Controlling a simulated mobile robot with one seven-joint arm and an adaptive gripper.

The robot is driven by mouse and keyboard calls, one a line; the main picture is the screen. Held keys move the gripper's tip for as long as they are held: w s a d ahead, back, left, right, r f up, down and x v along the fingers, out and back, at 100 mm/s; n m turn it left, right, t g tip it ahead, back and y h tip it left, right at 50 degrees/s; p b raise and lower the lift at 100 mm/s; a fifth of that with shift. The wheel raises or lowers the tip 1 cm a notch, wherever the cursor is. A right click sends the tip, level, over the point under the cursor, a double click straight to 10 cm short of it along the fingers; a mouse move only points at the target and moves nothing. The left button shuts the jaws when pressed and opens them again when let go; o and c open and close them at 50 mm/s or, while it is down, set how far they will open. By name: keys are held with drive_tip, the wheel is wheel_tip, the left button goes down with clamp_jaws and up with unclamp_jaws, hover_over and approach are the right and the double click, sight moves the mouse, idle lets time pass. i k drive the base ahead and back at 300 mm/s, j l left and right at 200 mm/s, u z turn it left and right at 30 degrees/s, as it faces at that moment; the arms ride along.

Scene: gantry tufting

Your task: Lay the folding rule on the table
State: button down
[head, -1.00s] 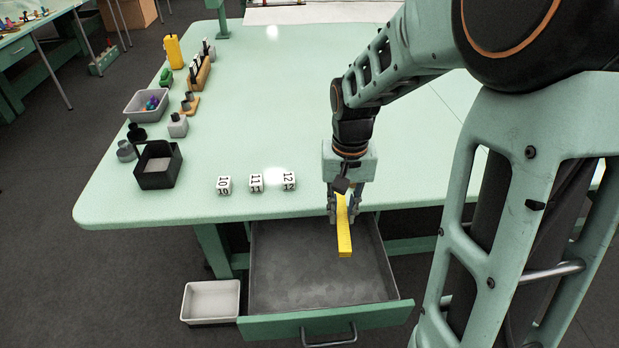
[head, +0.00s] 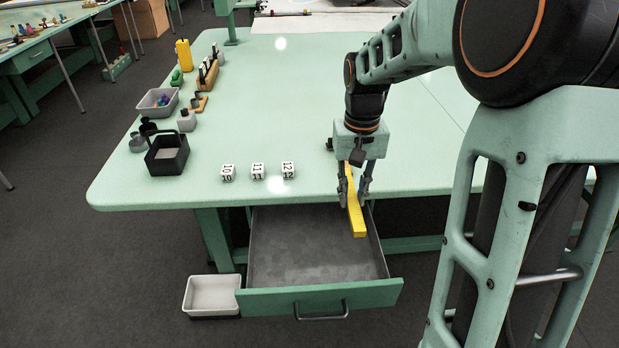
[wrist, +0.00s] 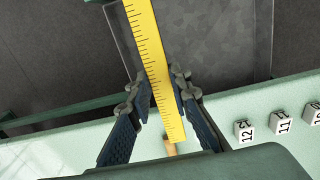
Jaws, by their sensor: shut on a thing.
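The folding rule (head: 357,216) is a yellow bar with black graduations, which show in the wrist view (wrist: 152,55). My gripper (head: 355,190) is shut on the rule near one end, its fingers on both sides of it. The rule's free end points out past the table's front edge, over the open drawer. The pale green table (head: 240,110) lies just behind and under the gripper in the head view. Whether the rule touches the table edge cannot be told.
The open, empty drawer (head: 315,245) juts out below the table front. Numbered white cubes (head: 258,171) stand left of the gripper near the edge. A black caddy (head: 167,155), a grey bin (head: 158,102) and small items line the left side. The middle of the tabletop is clear.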

sight(258, 157)
drive_tip(key=k+z, duration=0.3)
drive_tip(key=z, duration=1.4)
drive_tip(key=j+z, duration=0.15)
drive_tip(key=k+j+z, duration=0.15)
drive_tip(key=j, duration=0.15)
drive_tip(key=k+j, duration=0.1)
drive_tip(key=j, duration=0.35)
drive_tip(key=k+j, duration=0.1)
drive_tip(key=j, duration=0.3)
drive_tip(key=k+j, duration=0.1)
drive_tip(key=j, duration=0.35)
drive_tip(key=k+j, duration=0.1)
drive_tip(key=j, duration=0.35)
drive_tip(key=k+j, duration=0.1)
drive_tip(key=j, duration=0.3)
drive_tip(key=k+j, duration=0.1)
drive_tip(key=j, duration=0.35)
